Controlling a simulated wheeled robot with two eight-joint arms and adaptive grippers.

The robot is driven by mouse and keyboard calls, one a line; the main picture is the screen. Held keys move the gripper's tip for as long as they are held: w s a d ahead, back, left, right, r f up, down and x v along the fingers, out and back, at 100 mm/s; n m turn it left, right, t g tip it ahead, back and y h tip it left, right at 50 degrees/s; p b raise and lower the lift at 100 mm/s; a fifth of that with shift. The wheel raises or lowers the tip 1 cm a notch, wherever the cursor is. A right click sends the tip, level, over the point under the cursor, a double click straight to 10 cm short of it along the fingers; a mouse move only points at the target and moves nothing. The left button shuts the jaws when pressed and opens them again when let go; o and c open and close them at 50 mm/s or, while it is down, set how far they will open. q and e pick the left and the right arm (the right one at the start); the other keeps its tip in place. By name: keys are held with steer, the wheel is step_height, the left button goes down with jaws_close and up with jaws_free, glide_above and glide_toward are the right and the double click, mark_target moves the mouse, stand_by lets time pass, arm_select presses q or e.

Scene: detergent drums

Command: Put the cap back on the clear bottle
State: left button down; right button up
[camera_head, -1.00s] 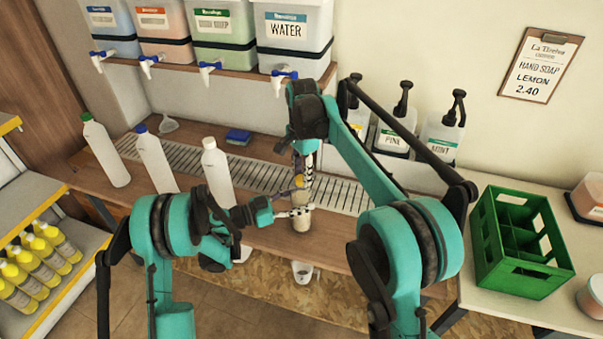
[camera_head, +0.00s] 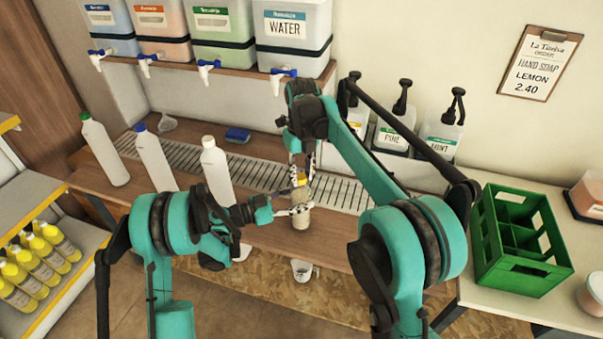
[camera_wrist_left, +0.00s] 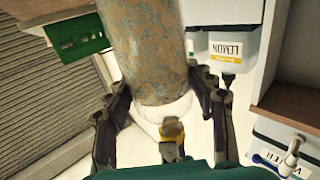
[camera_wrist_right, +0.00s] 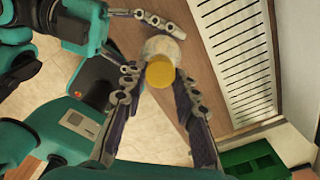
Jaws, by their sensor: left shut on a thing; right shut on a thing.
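In the left wrist view, the see-through bottle (camera_wrist_left: 150,50) fills the space between the fingers. My right gripper (camera_head: 303,172) points down from above and is shut on the yellow cap (camera_head: 302,180). In the right wrist view, the cap (camera_wrist_right: 160,73) is between the fingertips and overlaps the pale bottle top (camera_wrist_right: 163,48). The cap is at the neck end in the left wrist view; I cannot tell whether they touch.
White bottles (camera_head: 217,170) stand on the counter to the left, near the slotted drain strip (camera_head: 260,178). Pump bottles (camera_head: 440,130) stand behind my right arm. A green crate (camera_head: 520,255) is at the right.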

steer(key=o, duration=0.7)
steer(key=shift+r, duration=2.3)
steer(key=shift+c, duration=0.4)
